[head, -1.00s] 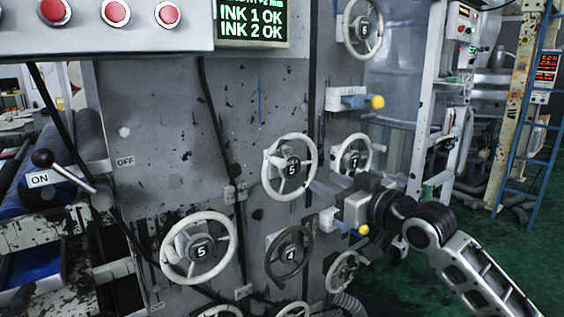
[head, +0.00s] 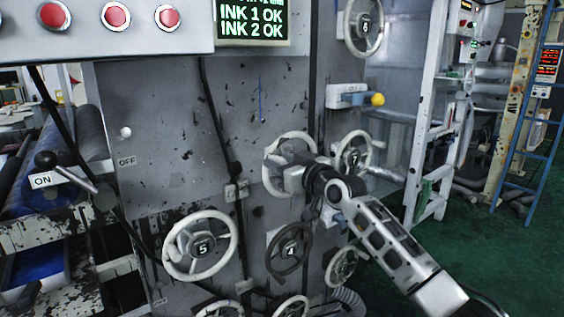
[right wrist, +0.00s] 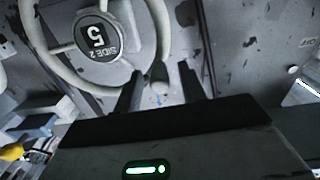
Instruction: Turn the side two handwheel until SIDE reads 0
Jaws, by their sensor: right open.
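The side two handwheel (head: 290,135) is a white wheel on the grey machine panel. The green display (head: 252,24) shows INK 1 OK and INK 2 OK; no SIDE reading is legible. My left gripper is out of view.
Other handwheels are close by: a white one (head: 354,136) to the right, a dark one (head: 290,229) marked 4 below, and a white one (head: 166,249) marked 5 lower left. A yellow-tipped handle (head: 377,99) juts out at upper right. Green floor (head: 500,255) lies open on the right.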

